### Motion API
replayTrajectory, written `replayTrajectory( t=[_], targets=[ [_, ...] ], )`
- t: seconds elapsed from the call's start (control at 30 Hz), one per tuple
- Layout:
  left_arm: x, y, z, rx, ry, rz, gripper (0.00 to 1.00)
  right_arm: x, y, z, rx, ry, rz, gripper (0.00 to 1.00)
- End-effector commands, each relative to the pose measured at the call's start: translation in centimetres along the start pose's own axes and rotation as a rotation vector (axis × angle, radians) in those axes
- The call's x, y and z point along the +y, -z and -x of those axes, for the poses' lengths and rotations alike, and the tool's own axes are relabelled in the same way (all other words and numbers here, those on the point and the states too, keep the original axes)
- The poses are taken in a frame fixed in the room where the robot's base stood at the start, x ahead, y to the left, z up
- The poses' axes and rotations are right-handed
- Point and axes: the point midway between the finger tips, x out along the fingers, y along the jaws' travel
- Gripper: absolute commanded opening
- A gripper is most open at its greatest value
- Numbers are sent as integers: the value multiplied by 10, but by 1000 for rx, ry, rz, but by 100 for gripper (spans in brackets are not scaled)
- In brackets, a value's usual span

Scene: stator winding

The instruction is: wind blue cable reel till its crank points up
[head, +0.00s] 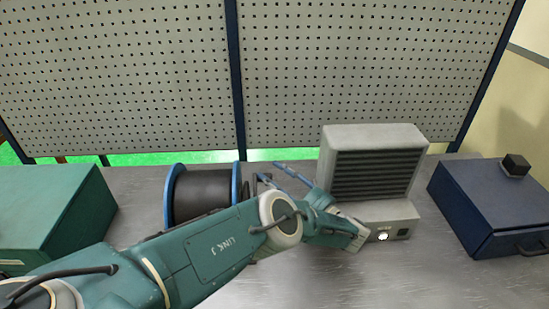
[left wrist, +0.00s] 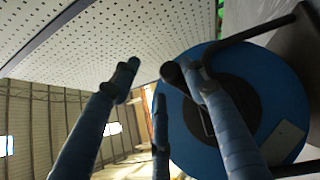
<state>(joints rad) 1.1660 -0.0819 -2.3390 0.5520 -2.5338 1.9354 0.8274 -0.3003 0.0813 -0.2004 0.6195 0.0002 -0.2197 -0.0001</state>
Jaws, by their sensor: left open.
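The blue cable reel (head: 236,190) stands on the bench left of centre in the head view, with blue end discs and a dark drum. In the left wrist view the reel's blue disc (left wrist: 278,95) fills the right side, partly hidden behind my fingers. My left gripper (head: 270,172) is just right of the reel, fingers pointing at its right disc. In the left wrist view my left gripper (left wrist: 158,85) is open, fingers spread. A dark rounded crank handle (left wrist: 172,73) seems to lie close to the right finger; I cannot tell contact or the crank's direction. My right gripper is not in view.
A grey vented machine (head: 375,165) stands right of my left gripper, close to it. A dark blue case (head: 490,210) lies at the far right and a green box (head: 55,215) at the left. A pegboard (head: 375,70) closes off the back.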

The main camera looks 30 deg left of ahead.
Motion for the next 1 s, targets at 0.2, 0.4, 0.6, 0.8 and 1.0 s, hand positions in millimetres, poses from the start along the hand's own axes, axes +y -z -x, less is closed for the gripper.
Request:
replayTrajectory(
  t=[0.2, 0.4, 0.6, 0.8, 1.0],
  targets=[
    [40, -7, -6, -3, -15, 11, 40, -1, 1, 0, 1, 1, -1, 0],
    [69, -11, -8, -5, -13, 11, 40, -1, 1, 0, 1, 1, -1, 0],
    [83, -12, -9, -3, -9, 9, 40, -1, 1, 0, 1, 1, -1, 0],
    [84, -11, -10, -3, -9, 8, 40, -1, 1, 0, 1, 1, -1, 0],
    [84, -11, -9, -3, -9, 8, 22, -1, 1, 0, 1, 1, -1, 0]
  ],
)
